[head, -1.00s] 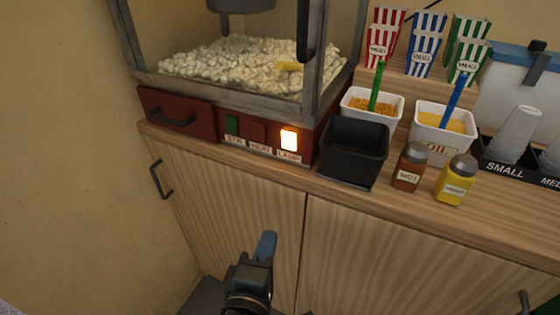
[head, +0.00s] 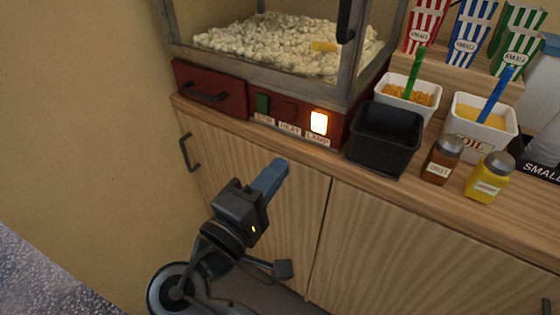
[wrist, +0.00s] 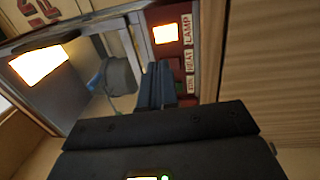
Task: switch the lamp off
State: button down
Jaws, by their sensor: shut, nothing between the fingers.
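The lamp switch (head: 319,122) glows bright orange-white on the red front panel of the popcorn machine, above a label reading LAMP. To its left are a dark red HEAT switch (head: 290,111) and a green switch (head: 262,103) above a STIR label. In the wrist view the lit lamp switch (wrist: 165,34) is at the upper middle, beyond my fingers. My gripper (head: 276,172) is shut and empty, in front of the cabinet doors, below and left of the lamp switch and apart from it. In the wrist view the blue fingertips (wrist: 157,80) partly hide the panel.
The popcorn machine (head: 260,70) stands on a wooden counter (head: 330,165). A black bin (head: 384,140) sits just right of the panel. A brown shaker (head: 442,160) and yellow shaker (head: 488,178) stand near the front edge. A drawer handle (head: 204,95) sticks out at left.

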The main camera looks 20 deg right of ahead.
aim_at(318, 118)
jog(key=p+x, duration=0.2)
jog(key=x, duration=1)
jog(key=shift+w+d+r, duration=0.15)
jog(key=shift+d+r, duration=0.05)
jog(key=shift+a, duration=0.1)
